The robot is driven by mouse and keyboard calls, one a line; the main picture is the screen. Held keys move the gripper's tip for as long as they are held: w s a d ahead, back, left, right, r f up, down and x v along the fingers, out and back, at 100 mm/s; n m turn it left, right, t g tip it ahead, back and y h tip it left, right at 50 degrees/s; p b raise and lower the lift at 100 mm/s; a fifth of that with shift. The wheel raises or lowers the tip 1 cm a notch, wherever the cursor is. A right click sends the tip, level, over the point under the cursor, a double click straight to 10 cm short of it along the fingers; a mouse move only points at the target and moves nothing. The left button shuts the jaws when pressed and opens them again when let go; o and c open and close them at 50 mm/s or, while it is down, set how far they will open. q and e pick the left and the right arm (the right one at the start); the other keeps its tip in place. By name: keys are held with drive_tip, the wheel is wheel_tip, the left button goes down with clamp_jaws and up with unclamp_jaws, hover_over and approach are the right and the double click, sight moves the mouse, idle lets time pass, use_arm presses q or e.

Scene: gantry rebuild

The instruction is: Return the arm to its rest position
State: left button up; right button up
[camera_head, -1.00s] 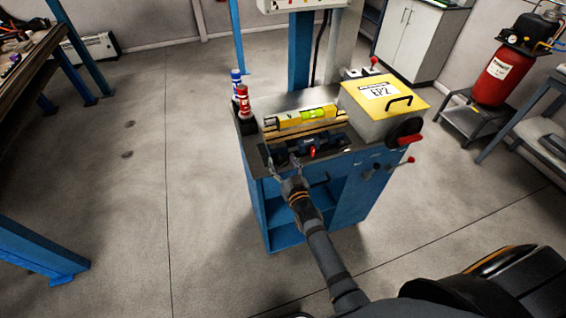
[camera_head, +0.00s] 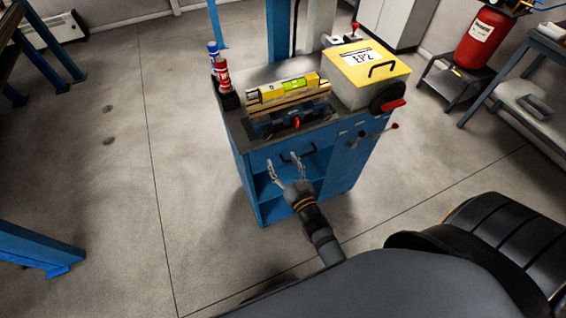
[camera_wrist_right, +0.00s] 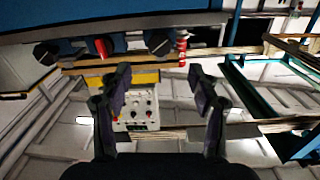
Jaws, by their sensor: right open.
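My right gripper (camera_head: 284,168) is open and empty in the head view. It is in front of the blue workstation cabinet (camera_head: 347,165), lower than its top, with clear space between the fingers. In the right wrist view my right gripper (camera_wrist_right: 164,90) also shows its two fingers spread apart with nothing between them. My right arm comes in from the lower right of the head view. My left gripper is not in view.
On the cabinet top stand a yellow level (camera_head: 283,88), a dark vise with a red handle (camera_head: 296,123), a yellow-lidded box (camera_head: 370,64), and red (camera_head: 221,74) and blue bottles. A red tank (camera_head: 486,38) stands at right.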

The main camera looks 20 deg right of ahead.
idle(0.3)
drive_tip(key=s+d+f+g, duration=0.1)
drive_tip(key=s+f+g, duration=0.4)
drive_tip(key=f, duration=0.9)
drive_tip(key=s+d+f+g, duration=0.25)
drive_tip(key=s+f, duration=0.45)
drive_tip(key=f, duration=0.8)
drive_tip(key=s+d+f+g, duration=0.2)
drive_tip(key=s+f+g, duration=0.1)
drive_tip(key=s, duration=0.5)
drive_tip(key=s+d+f+g+h, duration=0.1)
drive_tip(key=s+d+f+g, duration=0.1)
drive_tip(key=s+f, duration=0.4)
drive_tip(key=s+d+f+n+g, duration=0.1)
drive_tip(key=s+d+f+g, duration=0.2)
drive_tip(key=s, duration=0.7)
wheel_tip(320, 180, down, 2)
drive_tip(key=shift+s+f+g, duration=0.1)
drive_tip(key=shift+s+g, duration=0.3)
drive_tip(key=shift+g, duration=0.25)
drive_tip(key=shift+d, duration=0.15)
drive_tip(key=shift+c, duration=0.5)
